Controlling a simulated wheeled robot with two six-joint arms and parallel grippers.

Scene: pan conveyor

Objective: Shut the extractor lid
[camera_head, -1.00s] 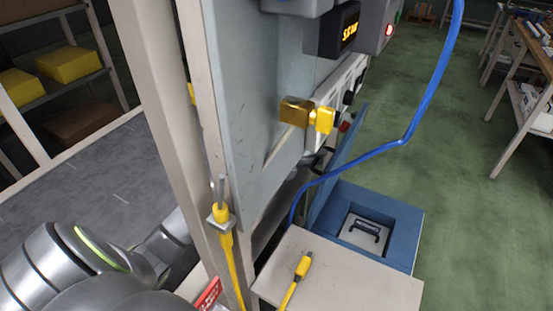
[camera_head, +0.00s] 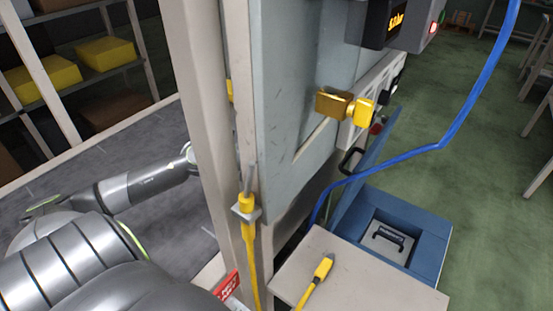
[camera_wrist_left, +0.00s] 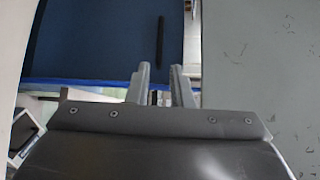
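A blue box (camera_head: 428,228) with a black handle in its recessed top stands low behind a beige cabinet. A blue panel, seemingly its raised lid (camera_head: 352,197), stands tilted up at its left side. In the left wrist view a dark blue panel with a black bar (camera_wrist_left: 160,40) fills the upper part; it looks like the lid, but I cannot be sure. My left gripper (camera_wrist_left: 161,85) points toward that panel, its two fingers apart with nothing seen between them. In the head view the left gripper is hidden behind the post. My right gripper is out of view.
A beige post and grey panel (camera_head: 295,110) with a yellow latch (camera_head: 345,106) stand in the middle. A blue cable (camera_head: 470,110) hangs across the lid. A yellow plug (camera_head: 323,268) lies on the beige cabinet top (camera_head: 372,285). Green floor is open at the right.

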